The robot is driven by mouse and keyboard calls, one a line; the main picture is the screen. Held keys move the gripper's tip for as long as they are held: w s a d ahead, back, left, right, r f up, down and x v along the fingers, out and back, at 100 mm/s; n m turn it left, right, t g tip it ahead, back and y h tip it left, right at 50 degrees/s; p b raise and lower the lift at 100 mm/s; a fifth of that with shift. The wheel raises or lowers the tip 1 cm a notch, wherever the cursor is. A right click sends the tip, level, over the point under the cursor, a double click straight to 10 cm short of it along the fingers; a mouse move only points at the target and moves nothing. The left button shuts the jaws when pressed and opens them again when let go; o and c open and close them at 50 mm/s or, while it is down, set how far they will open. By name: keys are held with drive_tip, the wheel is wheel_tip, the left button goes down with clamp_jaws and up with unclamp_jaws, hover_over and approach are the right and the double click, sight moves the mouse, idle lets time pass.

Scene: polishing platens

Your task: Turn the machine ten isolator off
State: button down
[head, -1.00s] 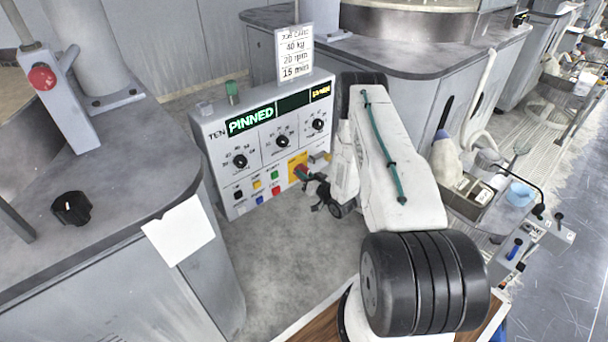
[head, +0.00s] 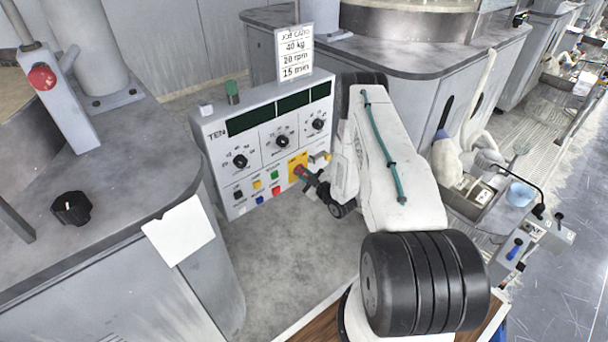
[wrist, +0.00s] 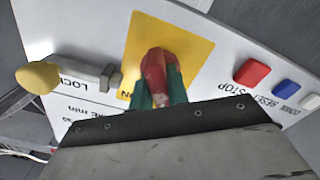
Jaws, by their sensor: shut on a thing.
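The grey machine panel marked TEN (head: 218,150) stands in the middle of the head view, and its display windows (head: 278,112) are dark. The isolator is a red handle (wrist: 157,75) on a yellow plate (wrist: 188,42) in the wrist view. My gripper (wrist: 160,88) is shut on the red handle, with green fingertips on either side of it. In the head view my gripper (head: 306,175) reaches the yellow plate at the panel's lower right. The fingers partly hide the handle and the lettering on the plate.
A yellow-tipped lock lever (wrist: 75,76) sits beside the plate. Red (wrist: 252,72) and blue (wrist: 285,88) buttons are on its other side. Dials (head: 282,141) are above. A job card (head: 294,52) stands on top. A red emergency knob (head: 42,77) is far left.

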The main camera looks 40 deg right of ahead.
sight(307, 177)
drive_tip(key=shift+n, duration=1.1)
drive_tip(key=c, duration=1.4)
unclamp_jaws()
drive_tip(key=shift+o, duration=0.2)
drive_tip(key=shift+s, duration=0.1)
drive_tip(key=s, duration=0.7)
drive_tip(key=shift+s+d, duration=0.2)
drive_tip(key=shift+s, duration=0.15)
